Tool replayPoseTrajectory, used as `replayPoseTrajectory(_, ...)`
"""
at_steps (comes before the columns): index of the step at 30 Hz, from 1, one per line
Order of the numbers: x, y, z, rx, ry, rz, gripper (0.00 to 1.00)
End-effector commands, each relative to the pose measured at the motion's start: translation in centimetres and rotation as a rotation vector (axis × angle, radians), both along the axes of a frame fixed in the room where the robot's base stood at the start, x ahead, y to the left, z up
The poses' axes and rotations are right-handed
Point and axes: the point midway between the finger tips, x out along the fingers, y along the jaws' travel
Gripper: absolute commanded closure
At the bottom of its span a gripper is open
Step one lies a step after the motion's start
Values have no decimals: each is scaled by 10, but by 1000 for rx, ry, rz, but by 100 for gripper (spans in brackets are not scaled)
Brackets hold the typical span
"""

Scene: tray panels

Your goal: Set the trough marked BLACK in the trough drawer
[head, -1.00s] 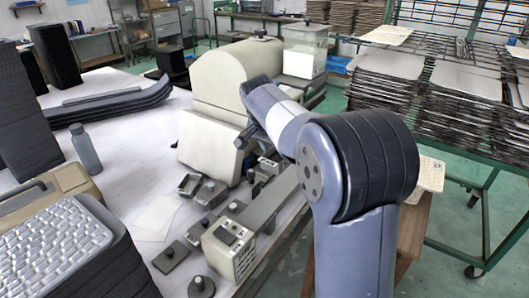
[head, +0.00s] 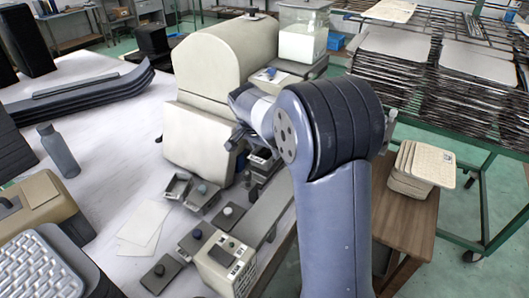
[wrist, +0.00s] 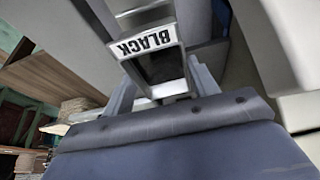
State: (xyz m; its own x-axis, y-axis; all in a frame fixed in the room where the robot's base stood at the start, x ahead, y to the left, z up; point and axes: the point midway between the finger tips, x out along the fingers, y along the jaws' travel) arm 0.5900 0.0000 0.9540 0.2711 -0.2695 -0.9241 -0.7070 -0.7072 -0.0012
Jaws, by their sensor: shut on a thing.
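The trough marked BLACK (wrist: 152,44) is in the wrist view, a grey, hollow, open box with a pale label plate whose lettering appears upside down. My gripper (wrist: 160,88) is shut on it, with a finger at each side. In the head view my gripper (head: 238,140) is in front of the cream machine (head: 225,60), partly hidden by my own arm, and the held trough cannot be made out clearly. Small dark labelled boxes (head: 260,162) stand just below and right of my gripper. I cannot tell whether they belong to the trough drawer.
Open metal trays (head: 177,187) and dark knobbed plates (head: 228,217) lie on the white table. A cream box with a display (head: 226,262) stands at its front edge. A clear container (head: 302,32) is behind the machine. A wooden stand (head: 405,222) and green rack (head: 470,225) are to the right.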

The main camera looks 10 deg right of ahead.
Motion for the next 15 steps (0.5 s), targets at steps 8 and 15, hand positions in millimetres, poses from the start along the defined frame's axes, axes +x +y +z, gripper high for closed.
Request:
replayPoseTrajectory(8,0,0,-17,0,-1,0,80)
replayPoseTrajectory(15,0,0,-20,-1,1,0,40)
